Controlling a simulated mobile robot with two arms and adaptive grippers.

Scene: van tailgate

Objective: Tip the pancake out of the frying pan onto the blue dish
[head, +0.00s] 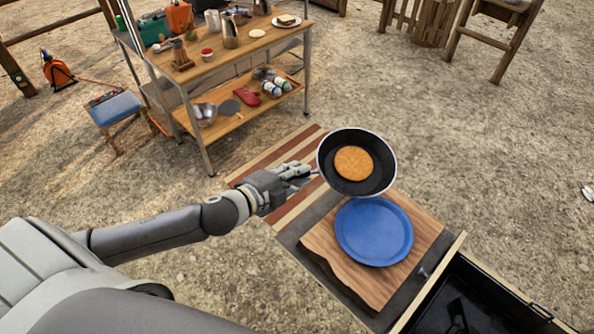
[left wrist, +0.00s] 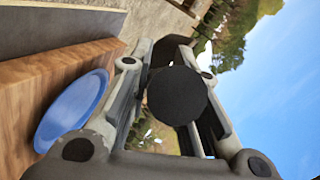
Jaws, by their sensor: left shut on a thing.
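My left gripper (head: 298,174) is shut on the handle of the frying pan. The black frying pan (head: 377,183) is held up at the far side of the blue dish, and its near rim overlaps the dish's far edge in the head view. The golden-brown pancake (head: 353,162) lies inside the pan. The blue dish (head: 374,235) is empty on a wooden board (head: 322,243); it also shows in the left wrist view (left wrist: 70,110). In that view a dark round shape (left wrist: 178,95) sits between my left fingers. My right gripper is out of view.
A dark open drawer or box (head: 455,290) lies right of the board. A striped mat (head: 285,165) runs behind the board. Further back stands a two-level wooden workbench (head: 215,65) with kettles, bowls and bottles. A blue-topped stool (head: 115,108) is at left.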

